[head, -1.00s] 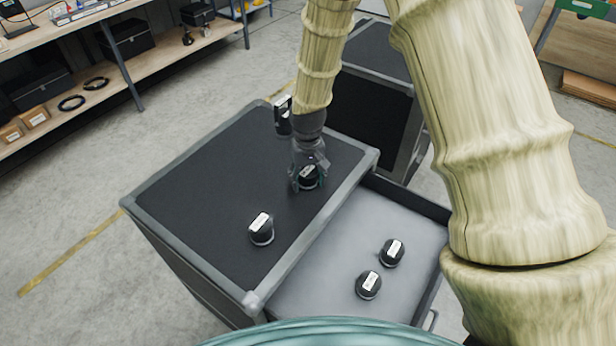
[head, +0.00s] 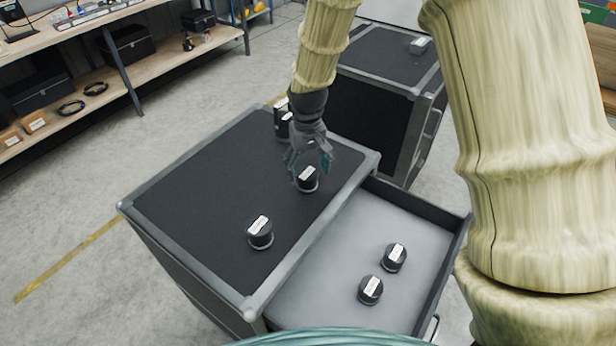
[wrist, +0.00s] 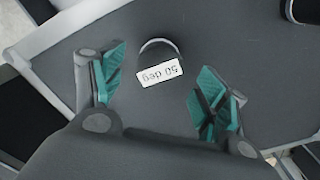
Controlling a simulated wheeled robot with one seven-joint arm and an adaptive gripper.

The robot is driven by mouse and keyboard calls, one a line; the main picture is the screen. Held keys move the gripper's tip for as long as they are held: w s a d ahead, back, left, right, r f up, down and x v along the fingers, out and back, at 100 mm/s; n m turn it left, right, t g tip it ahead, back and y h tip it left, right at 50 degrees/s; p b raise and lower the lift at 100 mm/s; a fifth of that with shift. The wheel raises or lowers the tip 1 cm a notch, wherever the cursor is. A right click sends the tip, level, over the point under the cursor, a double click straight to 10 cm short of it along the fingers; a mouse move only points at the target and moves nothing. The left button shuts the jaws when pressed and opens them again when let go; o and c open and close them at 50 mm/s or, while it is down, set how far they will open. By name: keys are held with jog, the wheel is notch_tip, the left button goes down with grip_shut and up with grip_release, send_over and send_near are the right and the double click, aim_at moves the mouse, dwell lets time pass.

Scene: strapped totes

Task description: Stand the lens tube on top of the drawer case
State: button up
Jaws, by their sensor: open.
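The drawer case (head: 190,215) is black with grey edges. A short black lens tube (head: 307,180) with a white label stands upright on its top, near the right edge. In the wrist view this tube (wrist: 158,50) lies between the fingers, and its upside-down label reads "50 deg". My gripper (head: 310,162) is open just above it, with a teal-padded finger to each side; I see no finger touching it. In the wrist view my gripper (wrist: 162,84) is empty.
A similar labelled black piece (head: 261,233) stands nearer on the case top. Two more, one (head: 395,257) and another (head: 370,290), stand in the open grey drawer (head: 325,290). A dark labelled object (head: 283,122) is partly hidden behind my wrist. Another case (head: 370,120) stands behind.

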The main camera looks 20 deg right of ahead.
aim_at(308, 174)
jog(key=shift+r+b, duration=0.95)
jog(key=shift+r, duration=2.4)
